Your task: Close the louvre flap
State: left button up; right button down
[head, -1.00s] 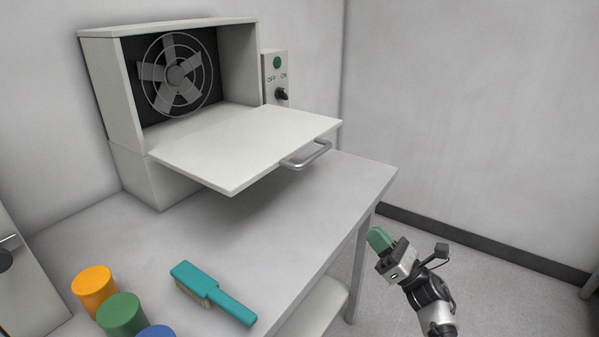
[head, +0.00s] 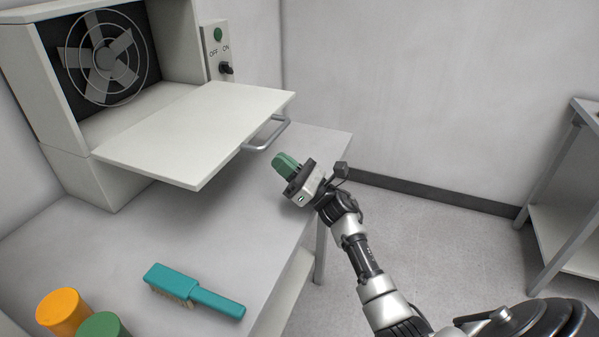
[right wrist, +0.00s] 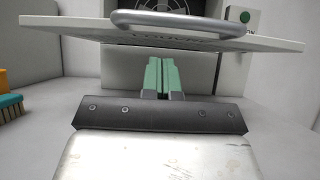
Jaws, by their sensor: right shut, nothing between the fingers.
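The louvre flap (head: 190,132) is a flat white panel. It stands out nearly level from the front of the white fan housing (head: 62,120), so it is open. Its metal bar handle (head: 268,136) is on the outer edge. My right gripper (head: 284,163) has green fingers, shut and empty, just below and to the right of the handle, apart from it. In the right wrist view the fingers (right wrist: 162,76) point toward the housing, below the flap (right wrist: 75,33) and handle (right wrist: 180,21). My left gripper is not in view.
A teal brush (head: 190,290) lies on the grey table (head: 240,225), with an orange cylinder (head: 64,312) and a green cylinder (head: 103,327) at lower left. A switch box (head: 218,52) is beside the housing. A metal shelf (head: 570,190) stands at far right.

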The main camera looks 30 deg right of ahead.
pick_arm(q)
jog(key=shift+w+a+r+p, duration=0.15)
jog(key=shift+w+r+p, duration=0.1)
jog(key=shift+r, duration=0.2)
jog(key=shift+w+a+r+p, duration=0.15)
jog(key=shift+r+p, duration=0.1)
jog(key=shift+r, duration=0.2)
pick_arm(e)
jog(key=shift+w+r, duration=0.15)
jog(key=shift+r, duration=1.4)
